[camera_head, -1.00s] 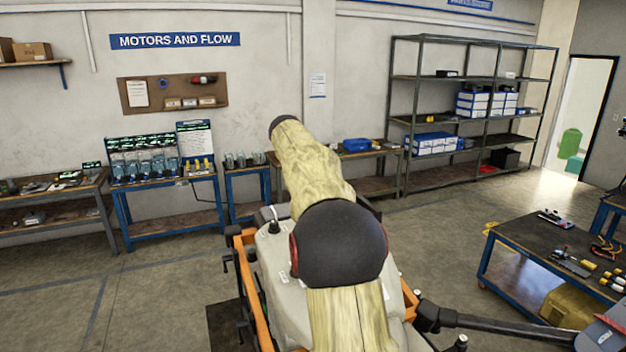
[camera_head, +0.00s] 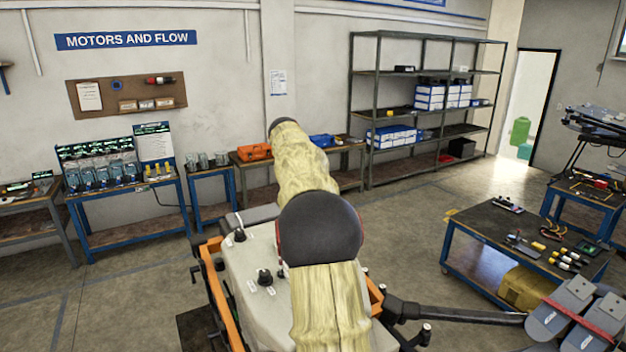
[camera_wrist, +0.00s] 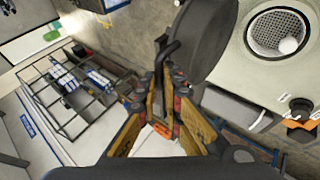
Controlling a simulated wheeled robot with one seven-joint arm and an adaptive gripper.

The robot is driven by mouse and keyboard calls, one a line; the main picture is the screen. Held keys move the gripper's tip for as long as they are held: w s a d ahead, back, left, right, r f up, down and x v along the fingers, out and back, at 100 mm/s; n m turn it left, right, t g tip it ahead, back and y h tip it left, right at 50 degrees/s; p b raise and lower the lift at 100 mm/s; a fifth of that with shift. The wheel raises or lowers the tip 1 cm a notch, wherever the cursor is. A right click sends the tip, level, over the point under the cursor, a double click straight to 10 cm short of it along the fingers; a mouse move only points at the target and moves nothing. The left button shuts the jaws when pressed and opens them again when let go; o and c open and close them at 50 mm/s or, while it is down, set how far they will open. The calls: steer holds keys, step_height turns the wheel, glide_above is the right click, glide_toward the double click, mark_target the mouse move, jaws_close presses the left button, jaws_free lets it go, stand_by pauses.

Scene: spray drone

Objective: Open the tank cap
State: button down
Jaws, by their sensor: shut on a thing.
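In the wrist view the drone's tank (camera_wrist: 235,75) has a round opening (camera_wrist: 280,33) at upper right. It is uncovered, with a mesh strainer and a small white ball-like thing in it. A large dark round cap (camera_wrist: 208,38) stands beside the opening, seen at a tilt and apart from its rim. My gripper (camera_wrist: 166,62) is shut on the cap's edge or tab. Whether a hinge or strap joins the cap to the tank I cannot tell. In the head view the pale tank (camera_head: 262,258) shows, but my arm hides the cap and gripper.
The drone's orange frame (camera_head: 215,280) surrounds the tank, and a dark arm (camera_head: 455,312) reaches right toward grey folded parts (camera_head: 580,318). A blue-framed workbench (camera_head: 490,235) with small parts stands to the right. Floor between drone and shelving is clear.

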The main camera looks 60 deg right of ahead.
steer(key=shift+r, duration=0.15)
steer(key=c, duration=2.2)
jaws_free()
steer(key=v, duration=1.1)
steer(key=shift+a+r, duration=0.3)
